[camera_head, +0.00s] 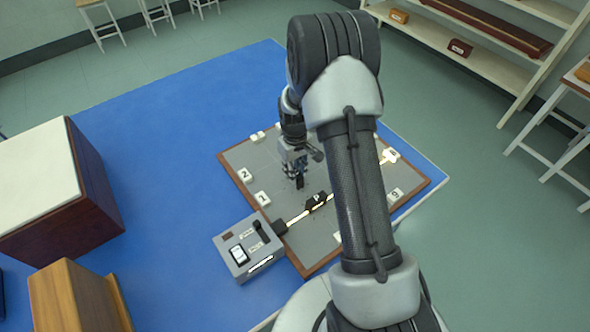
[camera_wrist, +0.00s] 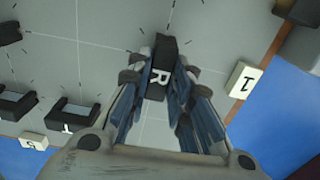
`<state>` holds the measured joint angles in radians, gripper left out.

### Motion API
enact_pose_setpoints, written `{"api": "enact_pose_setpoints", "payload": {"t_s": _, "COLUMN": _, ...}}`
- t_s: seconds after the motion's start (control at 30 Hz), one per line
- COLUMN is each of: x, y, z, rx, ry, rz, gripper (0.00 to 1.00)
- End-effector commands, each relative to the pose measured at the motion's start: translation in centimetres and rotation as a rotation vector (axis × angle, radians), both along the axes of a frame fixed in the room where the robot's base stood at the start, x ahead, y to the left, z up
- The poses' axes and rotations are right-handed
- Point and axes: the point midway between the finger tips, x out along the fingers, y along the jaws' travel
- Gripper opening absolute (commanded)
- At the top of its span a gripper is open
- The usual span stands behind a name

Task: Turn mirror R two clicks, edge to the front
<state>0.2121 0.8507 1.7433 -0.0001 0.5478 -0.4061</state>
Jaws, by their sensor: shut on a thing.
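Mirror R (camera_wrist: 158,78) is a small black block with a white R on its top. In the wrist view it stands between the fingers of my gripper (camera_wrist: 160,84), which is shut on it. In the head view my gripper (camera_head: 296,174) reaches down to the grey board (camera_head: 232,160), and mirror R (camera_head: 300,184) shows as a dark piece at the fingertips. Short dark tick marks lie on the board around the mirror in the wrist view. Which way its mirror edge faces cannot be told.
A black block (camera_head: 316,202) stands on the bright beam line from the grey lamp box (camera_head: 247,250). A block marked T (camera_wrist: 72,116) is left of my gripper in the wrist view. Number tiles, such as 1 (camera_head: 263,198) and 2 (camera_head: 245,175), line the board's edge. My arm hides the board's right part.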

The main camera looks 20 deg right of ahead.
Motion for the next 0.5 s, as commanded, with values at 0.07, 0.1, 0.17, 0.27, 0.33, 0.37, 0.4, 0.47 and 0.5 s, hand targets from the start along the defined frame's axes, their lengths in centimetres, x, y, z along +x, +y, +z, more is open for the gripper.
{"api": "enact_pose_setpoints", "payload": {"t_s": 0.07, "x": 0.01, "y": -0.01, "z": 0.01, "rx": 0.000, "ry": 0.000, "rz": 0.000, "gripper": 0.00}}
{"api": "enact_pose_setpoints", "payload": {"t_s": 0.1, "x": 0.01, "y": -0.01, "z": 0.01, "rx": 0.000, "ry": 0.000, "rz": -0.001, "gripper": 0.00}}
{"api": "enact_pose_setpoints", "payload": {"t_s": 0.17, "x": 0.01, "y": -0.01, "z": 0.01, "rx": 0.000, "ry": 0.000, "rz": -0.001, "gripper": 0.21}}
{"api": "enact_pose_setpoints", "payload": {"t_s": 0.27, "x": 0.01, "y": 0.00, "z": 0.01, "rx": 0.000, "ry": 0.000, "rz": -0.001, "gripper": 0.27}}
{"api": "enact_pose_setpoints", "payload": {"t_s": 0.33, "x": 0.01, "y": 0.00, "z": 0.01, "rx": 0.000, "ry": 0.000, "rz": -0.001, "gripper": 0.32}}
{"api": "enact_pose_setpoints", "payload": {"t_s": 0.37, "x": 0.01, "y": 0.00, "z": 0.01, "rx": 0.000, "ry": 0.000, "rz": -0.001, "gripper": 0.34}}
{"api": "enact_pose_setpoints", "payload": {"t_s": 0.4, "x": 0.01, "y": 0.00, "z": 0.01, "rx": 0.000, "ry": 0.000, "rz": -0.001, "gripper": 0.37}}
{"api": "enact_pose_setpoints", "payload": {"t_s": 0.47, "x": 0.01, "y": -0.01, "z": 0.01, "rx": 0.000, "ry": 0.000, "rz": -0.001, "gripper": 0.40}}
{"api": "enact_pose_setpoints", "payload": {"t_s": 0.5, "x": 0.01, "y": 0.00, "z": 0.01, "rx": 0.000, "ry": 0.000, "rz": -0.001, "gripper": 0.40}}
